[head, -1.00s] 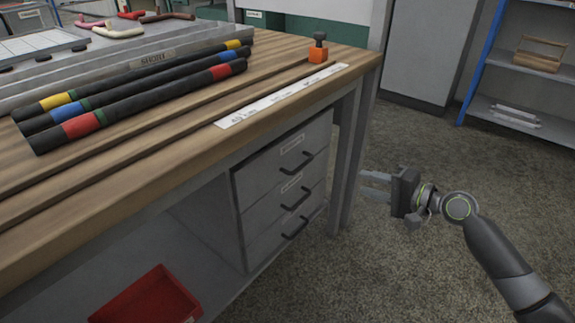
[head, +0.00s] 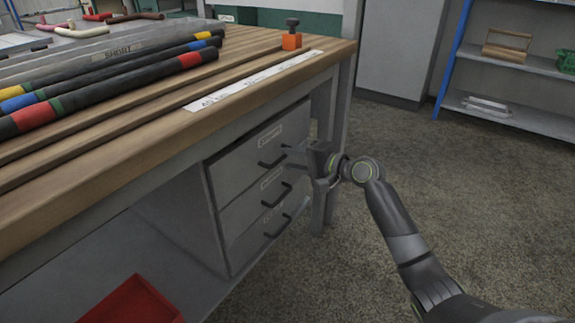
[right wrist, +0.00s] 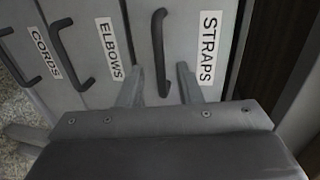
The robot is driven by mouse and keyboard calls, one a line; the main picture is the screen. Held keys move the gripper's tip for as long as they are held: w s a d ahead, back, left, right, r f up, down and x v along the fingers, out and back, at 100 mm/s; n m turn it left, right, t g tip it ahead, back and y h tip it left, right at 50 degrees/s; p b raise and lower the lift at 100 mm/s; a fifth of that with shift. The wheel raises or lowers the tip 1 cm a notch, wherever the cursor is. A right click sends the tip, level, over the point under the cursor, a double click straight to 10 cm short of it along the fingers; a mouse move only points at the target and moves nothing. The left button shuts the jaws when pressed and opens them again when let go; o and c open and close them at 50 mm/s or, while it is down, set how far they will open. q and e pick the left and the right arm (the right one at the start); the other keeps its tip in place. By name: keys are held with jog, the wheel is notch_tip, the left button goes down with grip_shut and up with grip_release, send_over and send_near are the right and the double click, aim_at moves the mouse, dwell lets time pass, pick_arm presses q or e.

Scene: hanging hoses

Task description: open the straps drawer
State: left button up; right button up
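The straps drawer (head: 236,164) is the top one of three grey drawers under the workbench, and it is closed. Its "STRAPS" label (right wrist: 209,48) reads clearly in the right wrist view, where the picture is turned sideways. Its dark bar handle (right wrist: 158,52) lies between the spread fingers of my right gripper (right wrist: 159,84). The fingers appear apart from the handle, one on each side. In the head view my right gripper (head: 287,157) is in front of the top drawer, close to the handle (head: 268,163). My left gripper is not in view.
Below are the elbows drawer (right wrist: 113,50) and the cords drawer (right wrist: 44,55), both closed with similar handles. The workbench top (head: 150,115) overhangs the drawers, and its leg (head: 338,120) stands just right of my gripper. A red bin (head: 130,302) is at lower left. Open floor lies right.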

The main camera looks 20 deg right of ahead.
jog(key=shift+x, duration=1.1)
grip_shut()
